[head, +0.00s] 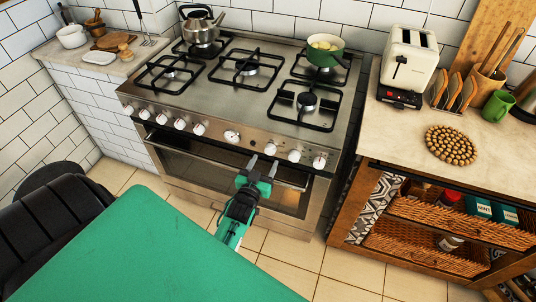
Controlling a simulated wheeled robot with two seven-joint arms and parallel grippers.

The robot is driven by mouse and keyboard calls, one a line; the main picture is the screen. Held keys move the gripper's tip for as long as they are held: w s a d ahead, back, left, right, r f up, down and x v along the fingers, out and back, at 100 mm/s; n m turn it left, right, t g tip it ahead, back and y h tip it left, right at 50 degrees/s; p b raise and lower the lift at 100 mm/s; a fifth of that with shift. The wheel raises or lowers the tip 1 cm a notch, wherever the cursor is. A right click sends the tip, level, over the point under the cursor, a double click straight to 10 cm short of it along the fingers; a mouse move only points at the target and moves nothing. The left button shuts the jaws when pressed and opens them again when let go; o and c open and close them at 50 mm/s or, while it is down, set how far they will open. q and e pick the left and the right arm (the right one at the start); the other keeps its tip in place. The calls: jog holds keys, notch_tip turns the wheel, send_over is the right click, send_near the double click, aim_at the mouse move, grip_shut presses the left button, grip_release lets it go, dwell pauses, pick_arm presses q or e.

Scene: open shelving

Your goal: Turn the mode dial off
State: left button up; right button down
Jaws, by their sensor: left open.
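The steel stove (215,95) has a row of several white knobs along its front panel. A somewhat larger dial (232,136) sits near the middle of the row, set apart from the others; I take it as the mode dial, but its marking is too small to read. My left gripper (262,164) is open and empty in front of the panel. Its fingers point up toward the knobs right of that dial. I cannot tell whether it touches the panel. My right gripper is not in view.
The oven door handle (180,155) runs below the knobs. A kettle (202,27) and a green pot (325,50) stand on the stove. The right counter holds a toaster (408,60) and a round trivet (450,145). Tiled floor is free in front.

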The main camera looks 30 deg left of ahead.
aim_at(269, 152)
pick_arm(q)
jog(key=shift+x, duration=2.05)
jog(key=c, duration=1)
